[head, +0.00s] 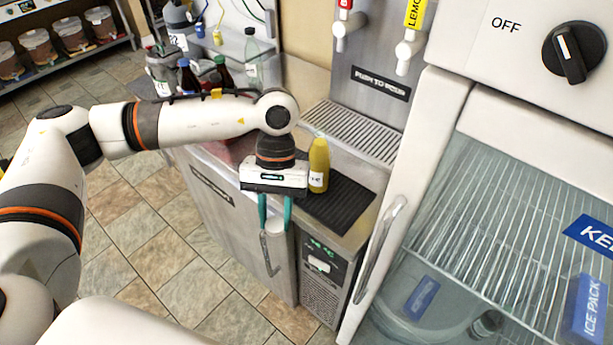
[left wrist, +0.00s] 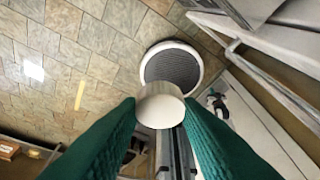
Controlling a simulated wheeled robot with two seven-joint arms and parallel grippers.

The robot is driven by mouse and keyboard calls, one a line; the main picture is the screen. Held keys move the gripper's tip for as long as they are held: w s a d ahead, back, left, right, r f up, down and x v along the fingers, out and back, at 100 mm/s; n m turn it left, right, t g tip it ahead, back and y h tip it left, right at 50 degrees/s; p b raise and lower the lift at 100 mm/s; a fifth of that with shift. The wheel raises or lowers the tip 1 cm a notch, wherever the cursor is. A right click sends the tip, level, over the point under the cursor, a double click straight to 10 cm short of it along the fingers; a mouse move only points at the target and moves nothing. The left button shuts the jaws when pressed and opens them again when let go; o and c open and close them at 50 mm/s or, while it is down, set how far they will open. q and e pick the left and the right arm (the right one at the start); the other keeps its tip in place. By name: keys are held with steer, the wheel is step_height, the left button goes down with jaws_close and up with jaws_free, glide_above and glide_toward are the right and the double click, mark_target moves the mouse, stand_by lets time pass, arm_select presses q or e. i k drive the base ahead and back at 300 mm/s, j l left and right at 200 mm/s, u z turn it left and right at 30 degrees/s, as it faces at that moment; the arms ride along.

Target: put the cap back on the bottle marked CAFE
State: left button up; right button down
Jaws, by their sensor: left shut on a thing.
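My left gripper (head: 274,222) has teal fingers pointing down and is in front of the counter's edge, above the floor. It is shut on a small whitish round piece that looks like a cap (left wrist: 160,104), held between the fingertips in the left wrist view. A yellow bottle (head: 319,168) with a small white label stands upright on the black mat, just right of and behind the gripper body. The label is too small to read, so I cannot tell if it says CAFE. My right gripper is not in view.
The black ribbed mat (head: 338,203) is mostly clear around the yellow bottle. Taps (head: 408,50) and a drip grate (head: 352,133) are behind it. A glass-front fridge (head: 500,210) stands at right. Several bottles, one clear (head: 252,62), stand farther back. Tiled floor (head: 160,245) lies left.

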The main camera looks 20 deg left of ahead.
mark_target(319, 152)
steer(key=j+z, duration=0.2)
steer(key=j, duration=0.3)
steer(key=j+z, duration=0.25)
steer(key=j, duration=0.25)
steer(key=k+j+z, duration=0.2)
steer(key=j, duration=0.25)
